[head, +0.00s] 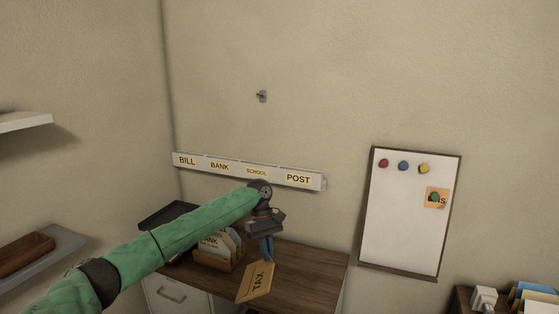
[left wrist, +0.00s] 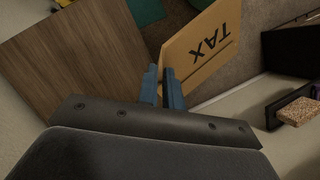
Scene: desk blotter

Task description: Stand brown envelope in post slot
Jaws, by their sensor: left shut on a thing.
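My left gripper (head: 267,247) is shut on a brown envelope (head: 256,283) marked TAX and holds it by one end in front of the desk (head: 314,262). In the left wrist view the blue fingers (left wrist: 165,88) close on the edge of the same envelope (left wrist: 203,50). The POST label (head: 298,179) is the rightmost on the white strip (head: 228,169) on the wall, above and to the right of the gripper. Whether the strip has an opening behind that label cannot be told. My right gripper is in neither view.
A wooden sorter (head: 217,262) with several cards stands on the desk, left of the gripper and partly hidden by my arm. A dark tray (head: 166,216) lies behind it. A whiteboard (head: 408,213) hangs at right. The desk's right part is bare.

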